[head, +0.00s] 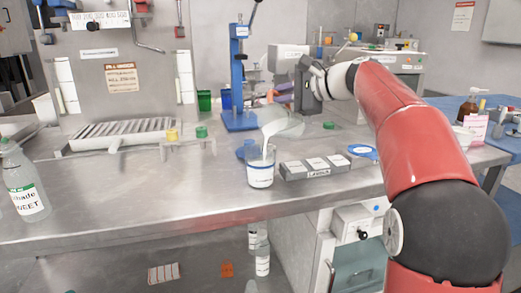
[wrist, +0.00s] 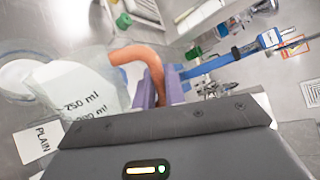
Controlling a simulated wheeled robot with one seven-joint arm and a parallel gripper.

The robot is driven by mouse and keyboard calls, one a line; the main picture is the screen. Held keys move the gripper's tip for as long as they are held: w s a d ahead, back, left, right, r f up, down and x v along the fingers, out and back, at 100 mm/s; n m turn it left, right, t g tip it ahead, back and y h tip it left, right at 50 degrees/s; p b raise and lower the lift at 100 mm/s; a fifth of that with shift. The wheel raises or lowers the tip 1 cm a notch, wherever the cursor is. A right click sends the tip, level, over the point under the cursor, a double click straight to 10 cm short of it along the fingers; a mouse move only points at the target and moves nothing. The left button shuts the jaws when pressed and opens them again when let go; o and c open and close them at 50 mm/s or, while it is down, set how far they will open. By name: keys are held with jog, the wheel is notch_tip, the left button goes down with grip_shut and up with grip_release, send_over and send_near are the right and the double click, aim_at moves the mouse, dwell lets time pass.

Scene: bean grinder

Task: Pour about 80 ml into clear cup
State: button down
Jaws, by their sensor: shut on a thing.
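My gripper (head: 283,92) is shut on the orange handle (wrist: 138,54) of a clear measuring jug (head: 287,124). Its purple fingers (wrist: 159,90) lie on both sides of the handle. The jug is tipped to the left and holds white contents; its marks (wrist: 85,104) include 250 ml. A white stream (head: 268,139) runs from its lip down to the clear cup (head: 261,173). The cup stands upright on the steel table near the front edge, with a pale label and a blue band. The label partly hides its fill level.
A grey block with white labels (head: 318,171) stands right of the cup. A blue stand (head: 239,85) rises behind it. A slotted tray (head: 122,134) and yellow and green knobs (head: 201,132) are to the left. A bottle (head: 25,185) stands at far left.

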jog(key=shift+s+a+r+n+b, duration=0.25)
jog(key=shift+s+r+n+b, duration=0.05)
jog(key=shift+r+n+b, duration=0.25)
dwell(0.9)
jog(key=f+m, duration=0.1)
jog(key=w+d+f+m+p, duration=0.1)
jog(key=f+m+p, duration=0.1)
jog(key=shift+w+d+g+y, duration=0.3)
jog(key=shift+w+d+y, duration=0.05)
jog(key=shift+d+y, duration=0.05)
jog(key=shift+r+m, duration=0.15)
jog(key=shift+m, duration=0.2)
jog(key=shift+w+d+f+m+y, duration=0.15)
jog(key=shift+f+m+y, duration=0.15)
jog(key=shift+f+m, duration=0.1)
jog(key=shift+w+d+f+m+y, duration=0.15)
jog(key=shift+f+m+y, duration=0.15)
jog(key=shift+f+m, duration=0.1)
dwell(0.6)
jog(key=shift+w+d+f+m+y, duration=0.45)
jog(key=shift+w+d+f+m, duration=0.2)
jog(key=shift+f+m, duration=0.3)
jog(key=shift+w+d+f+m+y, duration=0.4)
jog(key=shift+w+d+f+m, duration=0.25)
jog(key=shift+m, duration=0.55)
jog(key=shift+w+d+f+m+y, duration=0.45)
jog(key=shift+w+d+f+m, duration=0.2)
jog(key=shift+f+m, duration=0.35)
